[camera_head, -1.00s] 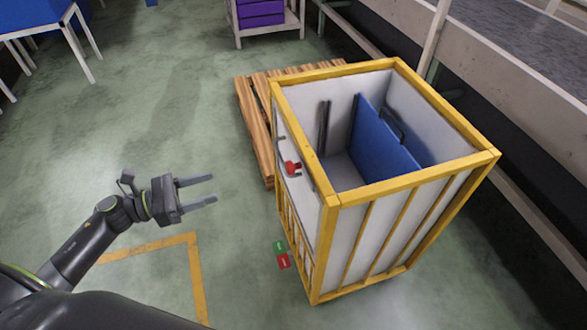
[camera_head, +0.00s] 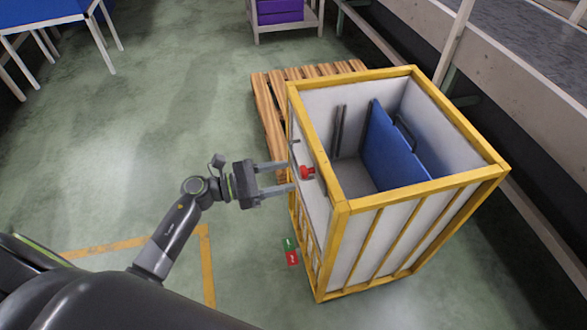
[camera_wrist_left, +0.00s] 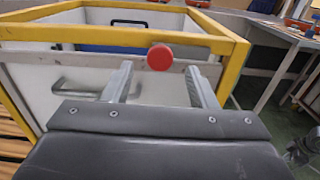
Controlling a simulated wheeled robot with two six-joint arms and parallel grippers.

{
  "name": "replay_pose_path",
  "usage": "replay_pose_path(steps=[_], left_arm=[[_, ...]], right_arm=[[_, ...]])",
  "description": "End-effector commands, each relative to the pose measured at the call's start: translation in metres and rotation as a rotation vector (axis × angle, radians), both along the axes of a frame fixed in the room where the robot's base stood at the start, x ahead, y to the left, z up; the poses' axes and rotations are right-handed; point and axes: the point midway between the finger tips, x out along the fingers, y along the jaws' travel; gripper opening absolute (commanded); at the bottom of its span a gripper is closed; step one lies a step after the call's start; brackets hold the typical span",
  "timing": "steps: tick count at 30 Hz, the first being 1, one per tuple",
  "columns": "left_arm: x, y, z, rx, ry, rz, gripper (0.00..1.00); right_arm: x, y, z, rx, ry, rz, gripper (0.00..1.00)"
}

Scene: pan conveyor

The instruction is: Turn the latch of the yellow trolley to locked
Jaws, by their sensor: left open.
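The yellow trolley (camera_head: 345,207) has a yellow frame and white panels and stands right of centre in the head view. Its latch has a red knob (camera_head: 307,172) on the left side panel, near the top. In the left wrist view the red knob (camera_wrist_left: 160,57) shows between and just beyond the fingertips. My left gripper (camera_head: 289,177) is open, its two fingers pointing at the side panel close to the knob; whether they touch anything I cannot tell. It also shows in the left wrist view (camera_wrist_left: 158,80).
A wooden pallet (camera_head: 268,118) lies behind the trolley. A blue panel (camera_head: 386,150) with a dark handle stands inside the trolley. Green and red markers (camera_head: 291,251) lie low at its left side. A conveyor (camera_head: 510,70) runs along the right. Open floor lies left.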

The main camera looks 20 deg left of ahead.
Motion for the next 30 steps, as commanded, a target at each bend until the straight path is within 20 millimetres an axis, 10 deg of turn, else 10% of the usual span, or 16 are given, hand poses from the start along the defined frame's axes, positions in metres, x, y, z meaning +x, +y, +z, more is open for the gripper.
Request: replay_pose_path(steps=[18, 30], left_arm=[[0.019, -0.028, 0.0, 0.0, 0.0, 0.0, 0.53], [0.019, -0.028, 0.0, 0.001, 0.001, 0.0, 0.0]], right_arm=[[0.0, -0.005, 0.009, -0.006, 0.001, 0.002, 0.0], [-0.001, -0.005, 0.009, -0.006, 0.001, 0.002, 0.0]])
